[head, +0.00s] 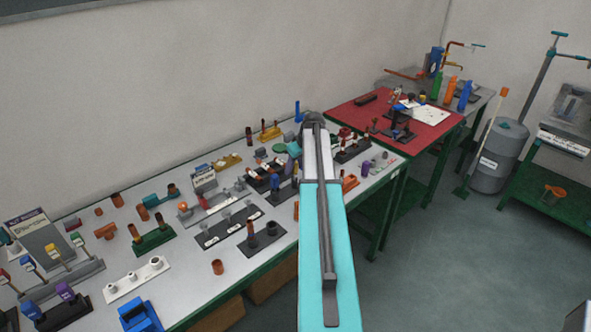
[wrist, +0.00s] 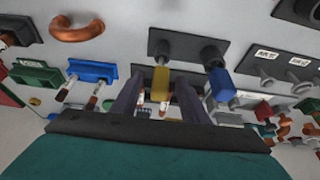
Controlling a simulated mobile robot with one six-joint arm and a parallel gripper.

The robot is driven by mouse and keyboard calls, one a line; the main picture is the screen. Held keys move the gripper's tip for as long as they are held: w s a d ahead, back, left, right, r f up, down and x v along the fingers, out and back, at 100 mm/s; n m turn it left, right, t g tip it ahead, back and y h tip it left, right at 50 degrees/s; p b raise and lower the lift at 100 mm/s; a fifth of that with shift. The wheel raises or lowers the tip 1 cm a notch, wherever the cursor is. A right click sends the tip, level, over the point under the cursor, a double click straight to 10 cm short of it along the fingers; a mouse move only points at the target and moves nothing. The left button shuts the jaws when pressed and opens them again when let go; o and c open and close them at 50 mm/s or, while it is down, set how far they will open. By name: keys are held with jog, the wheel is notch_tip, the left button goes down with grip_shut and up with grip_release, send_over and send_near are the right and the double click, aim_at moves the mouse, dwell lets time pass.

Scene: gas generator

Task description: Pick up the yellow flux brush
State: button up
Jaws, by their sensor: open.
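The yellow flux brush (wrist: 160,80) stands in a black two-hole holder (wrist: 183,46) beside a blue-handled tool (wrist: 221,82) in the wrist view. My gripper (wrist: 158,92) is open, with its dark fingers on either side of the yellow handle in the picture; I cannot tell whether they touch it. In the head view, my gripper (head: 294,151) is low over the middle of the crowded bench, partly hidden by my arm. A blue-handled tool in a black holder (head: 284,195) shows just left of my arm; no yellow handle is clear there.
The white bench (head: 195,275) is crowded with fittings and holders close around my gripper. A grey rack (head: 60,278) at the left holds several coloured-handled tools, one yellow. A red-topped table (head: 435,128) stands beyond.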

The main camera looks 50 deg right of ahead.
jog(key=c, duration=1)
jog(key=shift+r, duration=0.1)
jog(key=shift+r+b, duration=1.5)
jog(key=shift+r, duration=3.45)
